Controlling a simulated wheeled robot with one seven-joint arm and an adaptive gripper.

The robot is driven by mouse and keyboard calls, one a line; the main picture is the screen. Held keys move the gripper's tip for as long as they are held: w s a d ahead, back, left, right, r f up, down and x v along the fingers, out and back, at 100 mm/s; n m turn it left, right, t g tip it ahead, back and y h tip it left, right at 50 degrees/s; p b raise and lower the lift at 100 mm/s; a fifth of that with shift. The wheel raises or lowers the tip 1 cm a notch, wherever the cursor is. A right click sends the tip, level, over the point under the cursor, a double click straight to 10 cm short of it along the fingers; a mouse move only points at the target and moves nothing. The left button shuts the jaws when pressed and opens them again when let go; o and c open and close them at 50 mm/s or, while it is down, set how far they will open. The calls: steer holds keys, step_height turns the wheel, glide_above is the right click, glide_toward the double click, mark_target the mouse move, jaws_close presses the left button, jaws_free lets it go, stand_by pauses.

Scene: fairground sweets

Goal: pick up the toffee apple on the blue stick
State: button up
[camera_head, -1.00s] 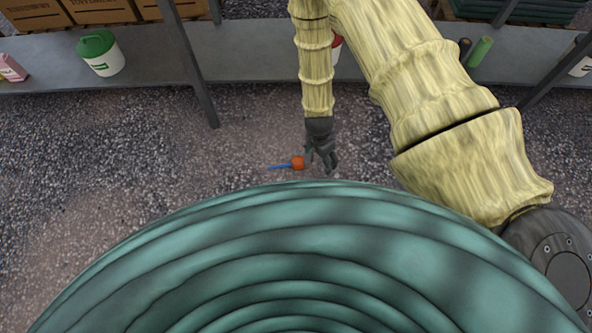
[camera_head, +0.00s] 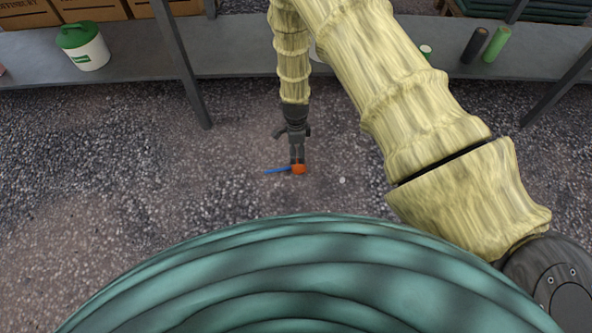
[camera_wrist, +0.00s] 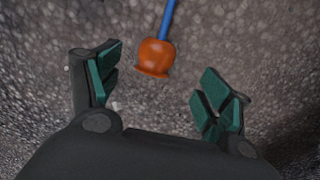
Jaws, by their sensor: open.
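The toffee apple (camera_head: 300,169) is an orange-brown ball on a blue stick (camera_head: 276,170), lying on the gravel in front of my body, with the stick pointing left in the head view. In the wrist view the apple (camera_wrist: 155,57) sits beyond the gap between my fingers, and its stick (camera_wrist: 168,20) runs up out of the top edge. My gripper (camera_wrist: 158,88) is open and empty, with green pads. In the head view my gripper (camera_head: 297,160) hangs just above or behind the apple; I cannot tell whether they touch.
A grey shelf (camera_head: 240,60) runs across the back, with legs reaching down to the gravel. On it stand a white tub with a green lid (camera_head: 83,47), a dark cylinder (camera_head: 475,46), a green cylinder (camera_head: 496,44) and boxes (camera_head: 95,9).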

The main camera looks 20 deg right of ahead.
mark_target(296, 166)
step_height(296, 166, down, 6)
steer(key=shift+s+r+b, duration=0.1)
steer(key=shift+r+b, duration=0.1)
steer(key=shift+b, duration=0.85)
steer(key=shift+s+f+b, duration=0.15)
steer(key=shift+f+b, duration=0.75)
steer(key=shift+f, duration=0.4)
steer(key=shift+s+f+b, duration=0.1)
steer(key=shift+f+b, duration=0.75)
steer(key=shift+f, duration=0.45)
steer(key=c, duration=1.3)
steer(key=shift+o, duration=0.2)
